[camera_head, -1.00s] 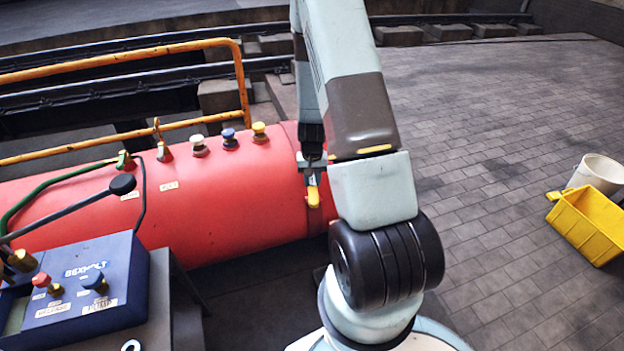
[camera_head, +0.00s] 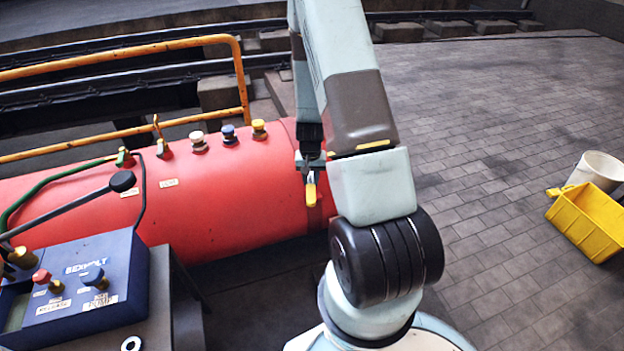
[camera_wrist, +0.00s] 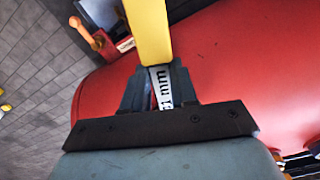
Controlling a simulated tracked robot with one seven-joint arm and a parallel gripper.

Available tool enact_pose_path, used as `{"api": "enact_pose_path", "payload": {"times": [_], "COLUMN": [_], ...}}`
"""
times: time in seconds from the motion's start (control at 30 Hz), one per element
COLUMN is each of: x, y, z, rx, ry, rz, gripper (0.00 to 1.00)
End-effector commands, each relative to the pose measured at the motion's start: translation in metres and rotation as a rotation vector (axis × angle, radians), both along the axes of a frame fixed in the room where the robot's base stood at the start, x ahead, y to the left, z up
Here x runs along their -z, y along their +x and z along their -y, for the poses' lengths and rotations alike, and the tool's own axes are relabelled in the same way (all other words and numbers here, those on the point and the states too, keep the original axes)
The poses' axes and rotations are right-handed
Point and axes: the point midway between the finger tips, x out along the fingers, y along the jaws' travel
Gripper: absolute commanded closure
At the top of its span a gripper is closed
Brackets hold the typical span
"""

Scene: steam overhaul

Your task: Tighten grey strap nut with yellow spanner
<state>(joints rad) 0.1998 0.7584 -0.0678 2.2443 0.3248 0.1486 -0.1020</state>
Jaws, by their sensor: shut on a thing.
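The yellow spanner (camera_head: 311,194) is in my gripper (camera_head: 311,160), beside the right part of the red boiler. In the wrist view its yellow handle (camera_wrist: 149,32) points up, away from my gripper (camera_wrist: 160,88). The jaws are shut on its pale metal shank (camera_wrist: 163,84), which carries black lettering ending in "mm". The spanner's working end is hidden by my gripper. I cannot make out the grey strap nut in either view, so I cannot tell whether the spanner touches it.
The red boiler (camera_head: 225,195) carries several coloured knobs along its top. An orange rail (camera_head: 120,50) runs behind it. A blue control box (camera_head: 85,285) with a black-knobbed lever stands front left. A yellow crate (camera_head: 590,225) and white bucket (camera_head: 597,170) stand right on open paving.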

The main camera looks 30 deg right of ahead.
Motion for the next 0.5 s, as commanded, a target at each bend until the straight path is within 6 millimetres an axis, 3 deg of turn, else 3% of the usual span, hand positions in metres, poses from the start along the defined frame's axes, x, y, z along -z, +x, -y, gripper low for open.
{"api": "enact_pose_path", "payload": {"times": [0.5], "x": [-0.0003], "y": [0.0047], "z": [-0.0076], "rx": [0.087], "ry": [-0.001], "rz": [0.001], "gripper": [1.0]}}
